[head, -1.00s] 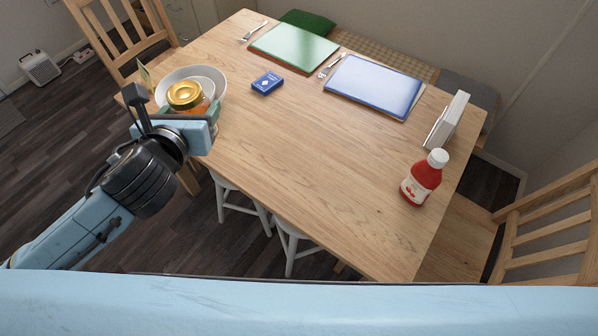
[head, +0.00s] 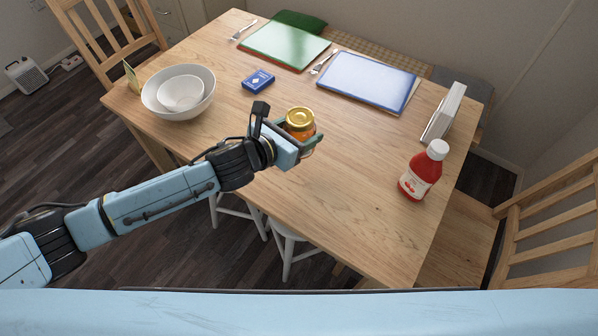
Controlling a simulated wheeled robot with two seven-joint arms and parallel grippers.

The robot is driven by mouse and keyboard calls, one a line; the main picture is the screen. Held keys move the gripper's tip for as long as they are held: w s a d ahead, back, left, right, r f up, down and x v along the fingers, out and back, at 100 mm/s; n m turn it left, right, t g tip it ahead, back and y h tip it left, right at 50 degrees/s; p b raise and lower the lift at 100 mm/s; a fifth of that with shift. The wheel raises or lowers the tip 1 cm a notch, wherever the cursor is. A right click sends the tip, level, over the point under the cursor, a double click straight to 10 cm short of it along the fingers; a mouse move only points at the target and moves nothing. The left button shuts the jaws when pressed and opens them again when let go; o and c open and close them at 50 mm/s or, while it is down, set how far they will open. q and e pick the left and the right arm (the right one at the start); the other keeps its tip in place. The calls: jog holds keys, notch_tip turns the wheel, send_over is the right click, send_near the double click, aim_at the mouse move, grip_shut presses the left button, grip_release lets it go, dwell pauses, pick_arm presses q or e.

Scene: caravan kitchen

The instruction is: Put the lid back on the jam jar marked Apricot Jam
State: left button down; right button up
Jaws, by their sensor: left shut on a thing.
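A glass jar (head: 306,135) with orange contents is upright in the head view, near the middle of the table's front side. A gold lid (head: 300,118) sits on top of it; I cannot tell how tightly. No label on the jar can be read from here. My left gripper (head: 306,141) is shut around the jar's body, its fingers partly hiding it. I cannot tell whether the jar's base touches the table. My right gripper is not in view.
On the wooden table (head: 340,200) stand nested white bowls (head: 153,98) at left, a blue card box (head: 258,81), a green board (head: 284,44), a blue board (head: 368,82), forks, a red ketchup bottle (head: 421,172) and a white upright object (head: 443,111). The table's middle and front right are clear.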

pick_arm(q)
jog(key=shift+r, duration=0.1)
notch_tip(320, 180, down, 6)
jog(key=shift+r+b, duration=0.1)
jog(key=shift+b, duration=0.85)
jog(key=shift+f, duration=0.25)
notch_tip(320, 180, down, 3)
jog(key=shift+f+b, duration=0.2)
jog(key=shift+b, duration=0.45)
jog(key=shift+f, duration=0.25)
jog(key=shift+r, duration=0.1)
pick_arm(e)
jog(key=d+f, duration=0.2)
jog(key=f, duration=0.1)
